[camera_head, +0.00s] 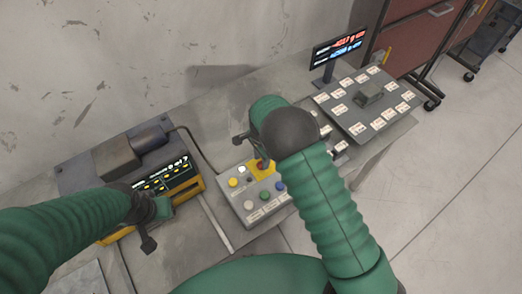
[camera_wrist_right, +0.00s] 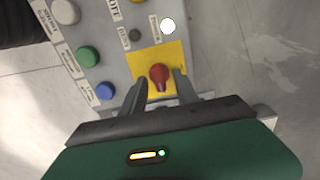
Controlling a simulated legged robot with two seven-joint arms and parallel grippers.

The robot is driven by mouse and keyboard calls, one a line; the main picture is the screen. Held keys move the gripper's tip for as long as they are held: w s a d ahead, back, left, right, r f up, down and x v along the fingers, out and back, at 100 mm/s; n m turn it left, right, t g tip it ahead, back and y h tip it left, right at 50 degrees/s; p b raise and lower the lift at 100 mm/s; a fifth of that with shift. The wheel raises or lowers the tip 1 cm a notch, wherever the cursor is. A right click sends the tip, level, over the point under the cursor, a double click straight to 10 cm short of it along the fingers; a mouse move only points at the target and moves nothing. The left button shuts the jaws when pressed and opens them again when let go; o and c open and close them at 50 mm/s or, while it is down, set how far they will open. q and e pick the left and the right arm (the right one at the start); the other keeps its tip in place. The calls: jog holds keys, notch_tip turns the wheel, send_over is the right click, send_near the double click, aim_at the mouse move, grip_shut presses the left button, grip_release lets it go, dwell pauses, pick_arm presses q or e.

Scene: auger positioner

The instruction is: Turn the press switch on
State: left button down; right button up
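The control box (camera_head: 262,207) has a yellow plate (camera_wrist_right: 172,55) with a red knob (camera_wrist_right: 160,74) on it, which looks like the press switch. In the head view the red knob (camera_head: 260,164) is partly hidden by my right arm. My right gripper (camera_wrist_right: 158,77) is open, with one finger on each side of the knob. Small gaps show between the fingers and the knob. My left gripper (camera_head: 153,222) hangs in front of the black and yellow device at left, and its opening is not clear.
White, green and blue buttons (camera_wrist_right: 88,56) sit beside the knob. A black and yellow device (camera_head: 180,180) stands at the left. A labelled panel (camera_head: 350,122) and a small display (camera_head: 339,48) stand at the right. A wall is behind the table.

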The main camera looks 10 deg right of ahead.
notch_tip(320, 180, up, 16)
jog(key=b, duration=0.1)
dwell(0.4)
jog(key=s+d+f+n+t, duration=0.1)
jog(key=s+d+n, duration=0.3)
jog(key=s+n, duration=0.3)
jog(key=s+d+f+n+t, duration=0.1)
jog(key=s+d+n, duration=0.3)
jog(key=s, duration=0.9)
jog(key=n, duration=0.2)
jog(key=shift+d+f+n+t, duration=0.25)
jog(key=shift+d+n+t, duration=0.05)
jog(key=shift+d+n, duration=0.1)
jog(key=shift+d, duration=0.15)
